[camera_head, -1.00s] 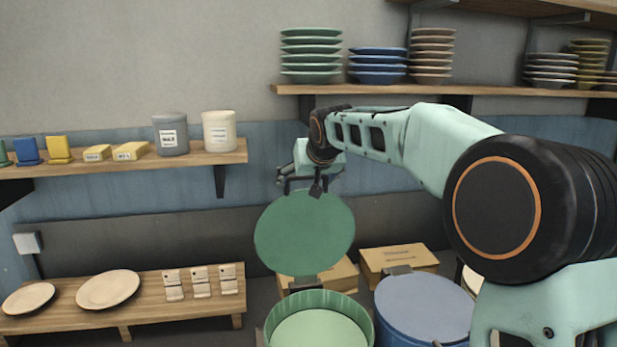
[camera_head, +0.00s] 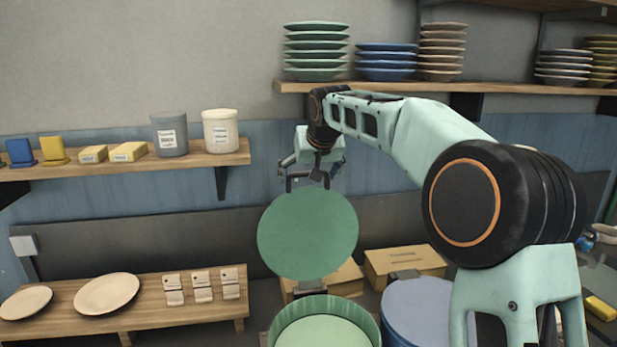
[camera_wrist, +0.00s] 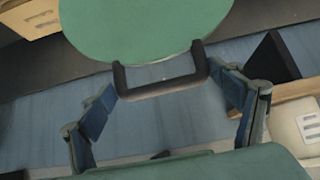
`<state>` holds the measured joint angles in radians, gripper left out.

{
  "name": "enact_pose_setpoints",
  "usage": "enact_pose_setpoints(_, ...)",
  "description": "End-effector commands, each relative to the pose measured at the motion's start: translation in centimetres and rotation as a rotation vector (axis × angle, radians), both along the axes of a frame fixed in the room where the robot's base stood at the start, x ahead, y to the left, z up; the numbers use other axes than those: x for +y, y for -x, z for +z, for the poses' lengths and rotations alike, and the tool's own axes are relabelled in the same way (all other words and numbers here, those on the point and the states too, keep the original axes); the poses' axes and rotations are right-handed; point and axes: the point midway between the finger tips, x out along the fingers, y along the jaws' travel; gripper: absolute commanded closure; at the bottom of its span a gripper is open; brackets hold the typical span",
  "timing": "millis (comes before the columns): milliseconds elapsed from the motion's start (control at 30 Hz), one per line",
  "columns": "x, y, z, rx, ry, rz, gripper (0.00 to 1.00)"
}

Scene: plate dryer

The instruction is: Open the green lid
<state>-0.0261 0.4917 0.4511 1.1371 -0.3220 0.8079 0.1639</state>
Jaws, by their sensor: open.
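The green lid (camera_head: 308,235) stands raised, tilted up almost upright behind the round green container (camera_head: 325,322), whose top is uncovered. In the wrist view the lid (camera_wrist: 145,25) shows its flat green face and a dark U-shaped handle (camera_wrist: 160,85) at its edge. My gripper (camera_head: 308,178) is just above the lid's top edge, by the handle. In the wrist view the two fingers of my gripper (camera_wrist: 168,105) are spread wide, one on each side of the handle, with gaps between them and it.
A blue lidded container (camera_head: 418,312) stands right of the green one, with cardboard boxes (camera_head: 405,262) behind. A wooden shelf (camera_head: 278,88) with stacked plates is above. A left shelf (camera_head: 200,160) holds jars. A low rack (camera_head: 60,320) carries plates.

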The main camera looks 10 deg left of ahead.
Motion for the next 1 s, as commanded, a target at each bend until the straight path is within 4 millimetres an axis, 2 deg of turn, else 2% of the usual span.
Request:
enact_pose_setpoints(333,-0.1,0.1,0.1,0.002,0.0,-0.001,0.1)
enact_pose_setpoints(467,-0.3,0.8,0.8,0.002,0.0,-0.001,0.1)
enact_pose_setpoints(800,-1.8,5.1,5.8,-0.003,0.0,-0.003,0.1)
enact_pose_setpoints(1000,-2.5,7.1,8.1,-0.001,0.0,-0.003,0.1)
